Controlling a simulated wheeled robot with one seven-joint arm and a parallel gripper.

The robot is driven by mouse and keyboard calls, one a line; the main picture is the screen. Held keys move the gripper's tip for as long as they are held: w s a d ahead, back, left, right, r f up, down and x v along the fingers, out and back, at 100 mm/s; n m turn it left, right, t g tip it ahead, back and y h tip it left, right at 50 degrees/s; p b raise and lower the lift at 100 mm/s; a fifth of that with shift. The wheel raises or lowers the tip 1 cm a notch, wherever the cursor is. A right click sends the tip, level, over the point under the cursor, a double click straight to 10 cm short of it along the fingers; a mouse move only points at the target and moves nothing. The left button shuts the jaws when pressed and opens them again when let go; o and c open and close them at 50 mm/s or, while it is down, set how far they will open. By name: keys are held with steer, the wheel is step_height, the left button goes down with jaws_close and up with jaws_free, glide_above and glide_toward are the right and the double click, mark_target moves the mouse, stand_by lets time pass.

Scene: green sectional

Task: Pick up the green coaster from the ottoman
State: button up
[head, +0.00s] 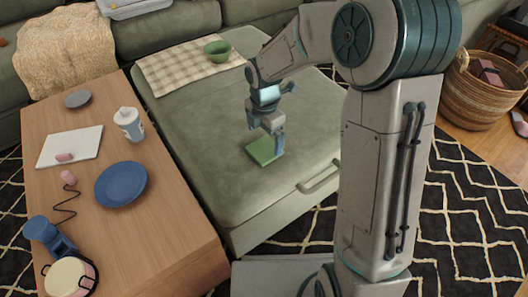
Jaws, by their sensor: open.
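The green coaster (261,152) is a flat square lying on the olive-green ottoman (200,125), near its front half. My gripper (277,145) points down right over the coaster's right part and hides some of it. The jaws are open, with the fingertips close to the coaster. I cannot tell whether they touch it or whether it lies between them.
A wooden table (85,215) at the left holds a blue plate (121,184), a cup (129,124) and headphones. A green bowl (217,50) sits on a checkered cloth (175,73) at the ottoman's back. A wicker basket (470,95) stands at the right.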

mark_target(264, 149)
step_height(264, 149, down, 4)
steer(key=shift+s+f+b, duration=0.1)
steer(key=shift+f+b, duration=0.15)
steer(key=shift+b, duration=1)
steer(key=c, duration=1)
steer(key=shift+r, duration=0.1)
